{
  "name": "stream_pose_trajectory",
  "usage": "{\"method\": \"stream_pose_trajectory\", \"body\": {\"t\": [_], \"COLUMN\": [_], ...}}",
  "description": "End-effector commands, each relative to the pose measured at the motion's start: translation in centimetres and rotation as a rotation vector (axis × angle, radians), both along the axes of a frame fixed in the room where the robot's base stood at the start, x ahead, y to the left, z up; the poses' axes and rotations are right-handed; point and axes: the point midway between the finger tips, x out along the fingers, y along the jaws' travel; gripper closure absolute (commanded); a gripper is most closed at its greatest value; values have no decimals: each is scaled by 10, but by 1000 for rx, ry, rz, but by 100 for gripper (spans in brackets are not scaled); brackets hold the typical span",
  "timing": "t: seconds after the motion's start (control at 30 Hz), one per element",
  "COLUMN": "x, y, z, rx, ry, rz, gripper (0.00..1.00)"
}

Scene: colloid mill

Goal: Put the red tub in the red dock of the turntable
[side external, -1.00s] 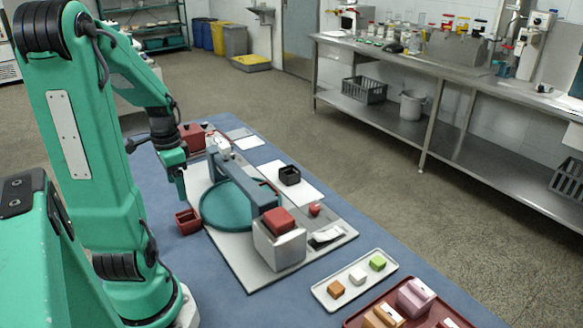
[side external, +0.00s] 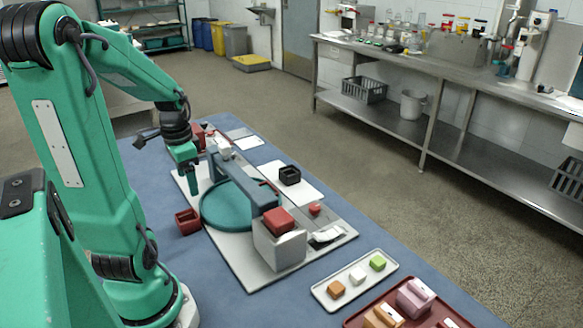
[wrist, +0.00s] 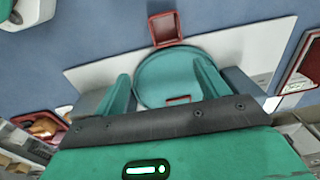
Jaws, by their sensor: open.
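The red tub (side external: 188,221) is an open square box standing upright on the blue table, just left of the turntable's base plate. It also shows at the top of the wrist view (wrist: 154,29), beyond the disc's edge. The turntable (side external: 216,217) is a teal disc under a grey-blue bridge; it also shows in the wrist view (wrist: 150,78). A red outline (wrist: 178,98), seemingly the red dock, lies on the disc, partly hidden by my gripper. My gripper (wrist: 163,84) is open and empty, its fingers wide apart. In the side view my gripper (side external: 191,188) hangs above the plate's left part.
A grey block with a red top (side external: 278,221) stands at the bridge's near end. A black tub (side external: 290,176) sits on a white mat to the right. A white tray (side external: 357,292) with small blocks and a red tray (side external: 352,322) lie in front.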

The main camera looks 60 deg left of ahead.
Motion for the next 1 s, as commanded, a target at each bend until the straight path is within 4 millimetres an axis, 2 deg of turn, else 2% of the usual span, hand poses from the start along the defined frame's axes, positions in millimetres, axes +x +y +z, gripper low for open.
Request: {"method": "stream_pose_trajectory", "body": {"t": [0.2,0.5,0.8,1.0], "x": [32,57,58,51], "y": [-44,-115,-185,-216], "z": [26,58,85,95], "rx": [54,78,33,-17], "ry": [-75,-213,-365,-434], "rz": [-12,-16,-19,-17], "gripper": [26,26,26,26]}}
